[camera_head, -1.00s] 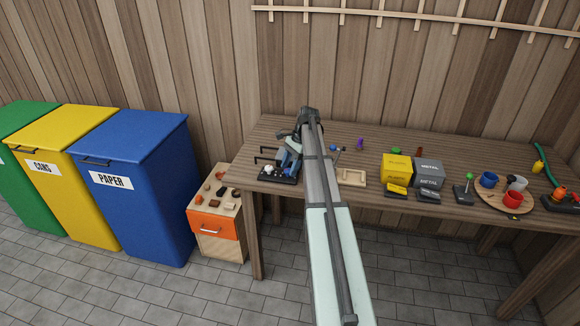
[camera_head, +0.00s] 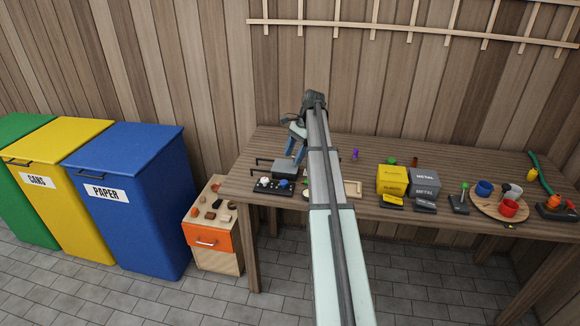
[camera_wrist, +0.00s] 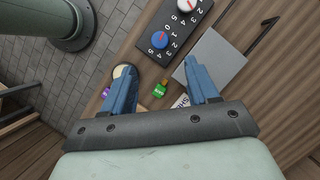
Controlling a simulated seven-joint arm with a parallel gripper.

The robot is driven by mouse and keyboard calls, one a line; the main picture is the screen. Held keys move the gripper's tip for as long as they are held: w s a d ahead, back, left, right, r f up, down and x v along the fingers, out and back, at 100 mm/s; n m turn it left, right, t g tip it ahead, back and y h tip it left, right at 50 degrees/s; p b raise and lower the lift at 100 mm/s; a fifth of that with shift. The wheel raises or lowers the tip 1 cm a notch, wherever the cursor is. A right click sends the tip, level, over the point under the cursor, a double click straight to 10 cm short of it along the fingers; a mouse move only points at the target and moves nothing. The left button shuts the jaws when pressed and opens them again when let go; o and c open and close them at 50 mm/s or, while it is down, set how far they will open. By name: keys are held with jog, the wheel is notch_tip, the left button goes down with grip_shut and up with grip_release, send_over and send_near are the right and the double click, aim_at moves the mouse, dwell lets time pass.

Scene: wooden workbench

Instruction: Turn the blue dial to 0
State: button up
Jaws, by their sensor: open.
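The blue dial (camera_head: 283,182) is on a black panel (camera_head: 273,188) at the front left of the workbench. In the wrist view the blue dial (camera_wrist: 159,41) sits beyond my fingertips, with white numbers printed around it on the black panel (camera_wrist: 172,24). The way its pointer faces is too small to tell. A second, white-topped dial with red on it (camera_wrist: 184,4) is on the same panel. My gripper (camera_head: 296,152) is above and behind the panel, apart from it. Its blue fingers stand open with nothing between them in the wrist view (camera_wrist: 160,68).
A grey box (camera_head: 286,167) with black handles is just behind the panel. Yellow (camera_head: 391,180) and grey (camera_head: 425,183) boxes stand to the right. A small green item (camera_wrist: 158,90) and a round item (camera_wrist: 122,70) show near my fingers.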

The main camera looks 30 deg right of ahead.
jog(key=shift+v, duration=1.75)
jog(key=s+a+f+n+g+h, duration=0.1)
jog(key=s+a+f+n, duration=0.2)
jog(key=a+f, duration=0.5)
jog(key=s+a+f+n+g+h, duration=0.1)
jog(key=s+a+f+n+g, duration=0.15)
jog(key=a+f, duration=0.6)
jog(key=s+a+f+n, duration=0.2)
jog(key=s+a+f, duration=0.4)
jog(key=f, duration=0.4)
jog(key=s+a+f+n, duration=0.2)
jog(key=s+a+f, duration=0.4)
jog(key=f, duration=0.4)
jog(key=s+a+f+n+g, duration=0.1)
jog(key=s+f, duration=0.4)
jog(key=s, duration=0.6)
jog(key=s+a+f+n+g+h, duration=0.1)
jog(key=s+a+f+n, duration=0.3)
jog(key=s, duration=0.6)
jog(key=s+a+f+n+g+h, duration=0.1)
jog(key=s+a+f+n, duration=0.2)
jog(key=s, duration=0.8)
notch_tip(320, 180, down, 5)
jog(key=a, duration=0.2)
jog(key=shift+s+a, duration=0.35)
jog(key=shift+a, duration=0.05)
jog(key=shift+r, duration=0.1)
